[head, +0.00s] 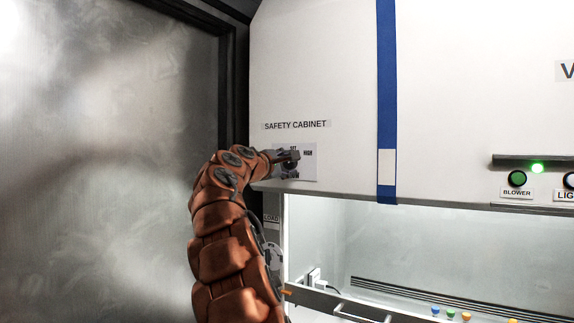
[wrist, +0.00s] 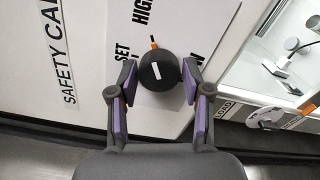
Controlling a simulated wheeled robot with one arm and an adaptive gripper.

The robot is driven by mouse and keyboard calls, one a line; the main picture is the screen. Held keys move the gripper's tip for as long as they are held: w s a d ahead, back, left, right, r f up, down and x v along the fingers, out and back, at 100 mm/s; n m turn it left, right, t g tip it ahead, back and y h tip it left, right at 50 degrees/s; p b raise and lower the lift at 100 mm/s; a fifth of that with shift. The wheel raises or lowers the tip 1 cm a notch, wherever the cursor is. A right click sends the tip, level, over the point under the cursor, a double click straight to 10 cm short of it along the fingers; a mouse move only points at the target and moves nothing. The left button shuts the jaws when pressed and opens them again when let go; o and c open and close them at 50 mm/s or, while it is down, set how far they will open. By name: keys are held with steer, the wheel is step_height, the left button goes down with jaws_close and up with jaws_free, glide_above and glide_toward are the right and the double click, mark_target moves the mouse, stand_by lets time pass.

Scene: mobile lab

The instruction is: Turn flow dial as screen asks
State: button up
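The flow dial (wrist: 158,73) is a round black knob with a white mark on its face and an orange pointer at its upper edge. It sits on a white label plate whose partly hidden words include "SET" and "HIGH". In the wrist view my gripper (wrist: 160,72) has a purple-padded finger on each side of the knob, with both tips at its edges and no clear gap. In the head view my gripper (head: 290,156) is at the dial plate (head: 308,169) below the "SAFETY CABINET" label and partly covers it. No readable screen is in view.
A metal panel (head: 110,160) stands to the left.

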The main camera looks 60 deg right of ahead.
steer(key=shift+o, duration=1.1)
steer(key=shift+a, duration=0.1)
steer(key=a, duration=1.1)
steer(key=shift+s+a, duration=0.3)
steer(key=shift+a, duration=0.1)
steer(key=s+a+f+m+y, duration=0.1)
steer(key=s+a+f+y, duration=0.25)
steer(key=a+f, duration=0.55)
steer(key=s+a+f+m+y, duration=0.2)
steer(key=s+a+f+y, duration=0.3)
steer(key=f, duration=0.8)
steer(key=s+a+f+m+y, duration=0.1)
steer(key=a+f+y, duration=0.2)
steer(key=a+f, duration=0.6)
steer(key=s+a+f+g+y, duration=0.1)
steer(key=s+a+f+y, duration=0.2)
steer(key=s+a+f, duration=0.5)
steer(key=s+a+f+g+y, duration=0.1)
steer(key=s+a+f+y, duration=0.2)
steer(key=s+a+f, duration=0.5)
steer(key=a+f, duration=0.1)
steer(key=a, duration=0.4)
steer(key=shift+s+a+f, duration=0.2)
steer(key=shift+a, duration=0.15)
